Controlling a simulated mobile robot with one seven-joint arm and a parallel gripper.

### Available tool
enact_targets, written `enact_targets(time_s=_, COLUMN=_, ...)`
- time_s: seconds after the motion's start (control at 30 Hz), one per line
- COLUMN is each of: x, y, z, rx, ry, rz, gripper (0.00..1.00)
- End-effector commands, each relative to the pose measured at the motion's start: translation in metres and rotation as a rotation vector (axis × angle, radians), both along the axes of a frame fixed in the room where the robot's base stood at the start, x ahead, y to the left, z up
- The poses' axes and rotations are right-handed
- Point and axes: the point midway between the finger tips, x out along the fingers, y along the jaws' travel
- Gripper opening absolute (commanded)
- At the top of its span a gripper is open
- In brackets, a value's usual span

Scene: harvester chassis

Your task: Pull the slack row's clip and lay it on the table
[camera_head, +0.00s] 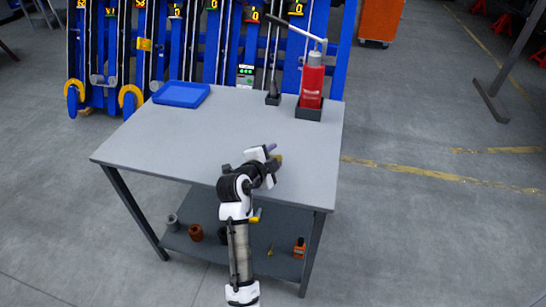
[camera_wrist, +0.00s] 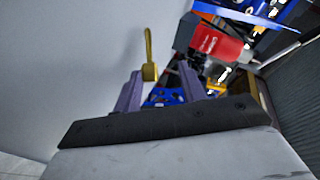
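My gripper (camera_head: 273,154) is over the right front part of the grey table (camera_head: 205,140). In the wrist view its two purple fingers (camera_wrist: 160,68) stand apart, with a gap between them. A small yellow clip-like piece (camera_wrist: 149,70), a block with a thin stem, shows by the left fingertip against the grey tabletop. It also shows as a yellow-brown spot (camera_head: 279,159) beside the fingers in the head view. I cannot tell whether it touches the finger or rests on the table. The blue chassis rows (camera_head: 205,45) stand behind the table; which row is slack cannot be told.
An empty-looking blue tray (camera_head: 181,94) lies at the table's back left. Several small items lie on the lower shelf (camera_head: 240,245). The middle tabletop is clear.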

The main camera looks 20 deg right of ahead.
Motion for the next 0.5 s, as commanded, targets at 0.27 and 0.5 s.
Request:
enact_targets(time_s=0.27, x=0.000, y=0.000, z=0.000, rx=0.000, ry=0.000, rz=0.000, gripper=0.41)
enact_targets(time_s=0.5, x=-0.018, y=0.020, z=0.008, rx=-0.002, ry=-0.003, rz=0.003, gripper=0.41)
